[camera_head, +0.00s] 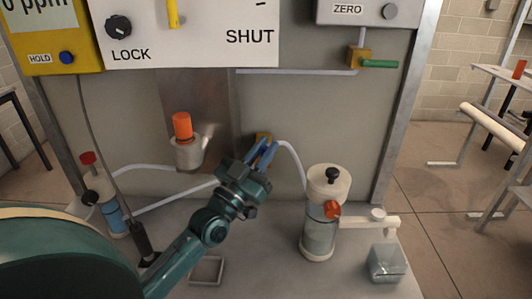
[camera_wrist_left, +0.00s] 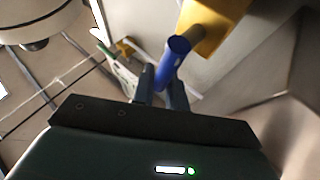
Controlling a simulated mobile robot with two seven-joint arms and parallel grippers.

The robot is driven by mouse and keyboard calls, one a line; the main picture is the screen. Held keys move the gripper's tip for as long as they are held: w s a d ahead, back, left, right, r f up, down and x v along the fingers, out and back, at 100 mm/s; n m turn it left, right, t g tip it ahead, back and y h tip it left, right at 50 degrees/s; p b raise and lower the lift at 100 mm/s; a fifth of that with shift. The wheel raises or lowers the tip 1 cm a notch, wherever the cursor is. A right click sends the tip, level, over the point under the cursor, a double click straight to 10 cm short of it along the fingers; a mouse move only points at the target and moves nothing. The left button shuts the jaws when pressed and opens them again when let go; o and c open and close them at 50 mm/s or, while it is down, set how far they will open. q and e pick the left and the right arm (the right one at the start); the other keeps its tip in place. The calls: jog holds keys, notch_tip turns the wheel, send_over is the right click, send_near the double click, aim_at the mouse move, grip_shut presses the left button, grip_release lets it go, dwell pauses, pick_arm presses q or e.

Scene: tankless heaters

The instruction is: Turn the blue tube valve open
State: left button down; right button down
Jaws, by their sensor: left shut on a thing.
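The blue valve handle (camera_wrist_left: 173,62) is a short blue tube joined to a brass-yellow valve body (camera_wrist_left: 213,25) in the left wrist view. In the head view the brass body (camera_head: 263,136) shows at the back panel, at the end of a pale tube, with my gripper in front of it. My left gripper (camera_head: 261,154) reaches up to the valve; its fingers (camera_wrist_left: 161,86) are shut on the blue handle, one on each side. The far end of the handle stands out beyond the fingertips. My right gripper is in neither view.
An orange-capped fitting (camera_head: 183,127) is left. A green-handled valve (camera_head: 379,64) is higher right. A pale tube (camera_head: 292,160) curves close by.

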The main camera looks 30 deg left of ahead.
pick_arm(q)
jog(key=c, duration=1.4)
grip_release()
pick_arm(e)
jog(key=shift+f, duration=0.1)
